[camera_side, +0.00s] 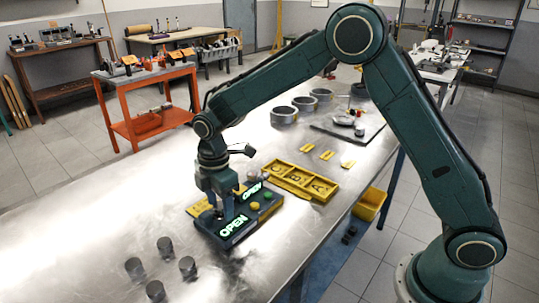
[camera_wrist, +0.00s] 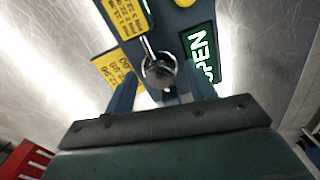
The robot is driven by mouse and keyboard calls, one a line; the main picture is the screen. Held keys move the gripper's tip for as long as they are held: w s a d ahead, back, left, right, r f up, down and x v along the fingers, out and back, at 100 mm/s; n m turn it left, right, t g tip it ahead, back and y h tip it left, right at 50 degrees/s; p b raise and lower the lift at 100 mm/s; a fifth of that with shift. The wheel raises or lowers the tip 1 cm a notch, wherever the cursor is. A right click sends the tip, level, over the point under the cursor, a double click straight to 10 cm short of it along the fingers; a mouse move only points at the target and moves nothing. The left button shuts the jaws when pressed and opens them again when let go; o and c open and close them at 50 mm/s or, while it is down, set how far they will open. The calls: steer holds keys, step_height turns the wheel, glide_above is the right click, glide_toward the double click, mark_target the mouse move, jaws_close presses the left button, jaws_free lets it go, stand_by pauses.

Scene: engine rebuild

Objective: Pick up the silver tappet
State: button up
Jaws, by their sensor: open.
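My gripper (camera_side: 226,208) is open, low over a dark control box (camera_side: 262,218) with glowing green OPEN signs. In the wrist view the two fingers of my gripper (camera_wrist: 160,84) stand apart, with a shiny round metal end on a rod (camera_wrist: 159,70) between them. I cannot tell whether they touch it, or whether it is part of the box. Several short grey metal cylinders (camera_side: 165,247) stand upright on the table, apart from my gripper, at the front left. No part is clearly marked as the silver tappet.
A yellow tray (camera_side: 331,193) with lettered compartments lies right of the box. Yellow labels (camera_wrist: 121,17) lie near the fingers. Several metal rings (camera_side: 284,115) and a dark mat (camera_side: 333,130) are farther back. The left of the metal table (camera_side: 100,220) is bare.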

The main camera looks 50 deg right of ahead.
mark_target(220, 205)
steer(key=shift+c, duration=0.2)
steer(key=c, duration=1.1)
steer(key=shift+r, duration=0.1)
step_height(220, 205, up, 20)
stand_by(0.4)
